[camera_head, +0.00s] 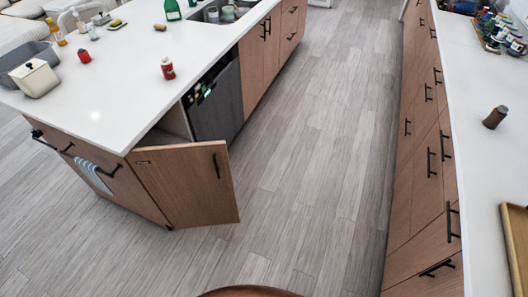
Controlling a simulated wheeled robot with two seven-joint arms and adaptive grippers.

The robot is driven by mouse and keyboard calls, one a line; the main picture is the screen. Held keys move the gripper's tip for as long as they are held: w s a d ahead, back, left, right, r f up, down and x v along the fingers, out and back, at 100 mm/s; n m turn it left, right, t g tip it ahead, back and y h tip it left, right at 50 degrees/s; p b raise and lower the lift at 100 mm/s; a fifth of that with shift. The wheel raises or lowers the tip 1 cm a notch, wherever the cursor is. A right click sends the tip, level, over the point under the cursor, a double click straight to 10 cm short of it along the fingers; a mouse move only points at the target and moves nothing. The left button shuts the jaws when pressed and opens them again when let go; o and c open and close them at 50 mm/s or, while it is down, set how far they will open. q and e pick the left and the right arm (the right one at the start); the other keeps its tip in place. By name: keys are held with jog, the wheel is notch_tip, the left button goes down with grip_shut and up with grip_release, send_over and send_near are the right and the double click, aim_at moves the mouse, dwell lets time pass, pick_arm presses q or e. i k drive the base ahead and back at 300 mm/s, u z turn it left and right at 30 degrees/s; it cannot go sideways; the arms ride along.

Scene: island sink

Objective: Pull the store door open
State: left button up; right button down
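A wooden cabinet door (187,184) on the near corner of the kitchen island stands swung open, angled out over the floor. It has a dark vertical handle (216,166) near its free edge. A narrow part of the cabinet's pale inside (168,128) shows above the door; the rest of the inside is hidden behind it. No other door in view stands open. Neither of my grippers is in view.
The island's white top (115,75) carries bottles, a white box and a grey bin. A dark appliance front (218,103) adjoins the open cabinet. A drawer counter (428,150) lines the right side. The wooden floor (310,140) between is clear.

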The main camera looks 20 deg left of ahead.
aim_at(192, 184)
jog(key=z, duration=0.25)
jog(key=i, duration=0.65)
jog(key=u, duration=0.65)
jog(key=i, duration=0.7)
jog(key=u, duration=0.75)
